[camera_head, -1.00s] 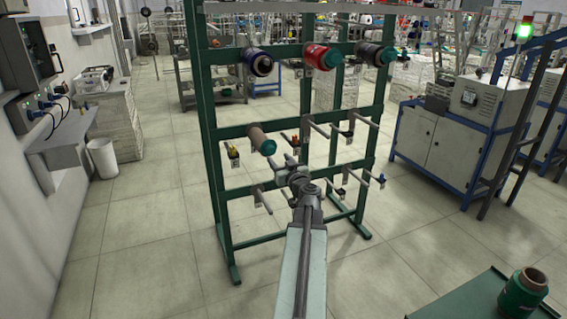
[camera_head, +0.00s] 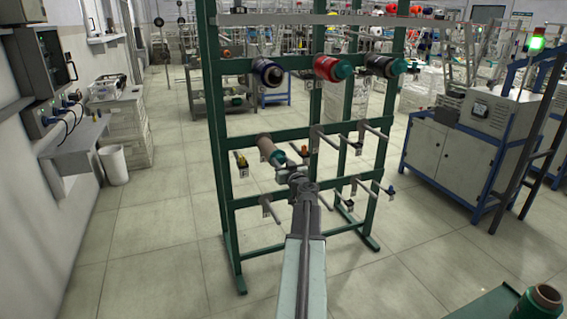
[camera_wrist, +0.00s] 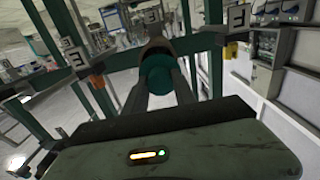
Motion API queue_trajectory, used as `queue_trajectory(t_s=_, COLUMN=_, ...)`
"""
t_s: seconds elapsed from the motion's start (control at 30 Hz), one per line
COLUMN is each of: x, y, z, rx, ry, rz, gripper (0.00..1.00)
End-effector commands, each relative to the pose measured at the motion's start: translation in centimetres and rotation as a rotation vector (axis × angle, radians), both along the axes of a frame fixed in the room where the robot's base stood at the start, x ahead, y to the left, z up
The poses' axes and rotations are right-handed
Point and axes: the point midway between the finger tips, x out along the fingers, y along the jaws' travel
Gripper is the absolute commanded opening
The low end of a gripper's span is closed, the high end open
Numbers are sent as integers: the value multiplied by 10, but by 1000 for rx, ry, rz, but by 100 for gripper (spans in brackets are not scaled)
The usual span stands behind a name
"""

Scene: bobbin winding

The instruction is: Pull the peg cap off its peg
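The teal peg cap (camera_head: 279,158) sits on the front end of a rack peg, in front of a brown bobbin tube (camera_head: 265,144). My gripper (camera_head: 287,170) is just below and right of the cap in the head view. In the wrist view the cap (camera_wrist: 156,80) shows as a round teal disc between my two fingers (camera_wrist: 158,90), with the brown tube (camera_wrist: 156,49) behind it. The fingers are apart, one on each side of the cap in that view. I cannot tell whether they touch it or stop short of it.
The green rack (camera_head: 222,150) carries several bare pegs close to my arm. A green bobbin (camera_head: 538,302) stands on a table at lower right. The floor left of the rack is clear.

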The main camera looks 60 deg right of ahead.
Motion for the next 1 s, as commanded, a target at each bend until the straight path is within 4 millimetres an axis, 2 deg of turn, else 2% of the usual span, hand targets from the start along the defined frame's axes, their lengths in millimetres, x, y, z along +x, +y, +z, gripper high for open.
queue_trajectory(t_s=0.37, x=-2, y=2, z=0, rx=0, ry=0, rz=1, gripper=0)
queue_trajectory(t_s=1.0, x=-26, y=19, z=0, rx=0, ry=0, rz=-1, gripper=0)
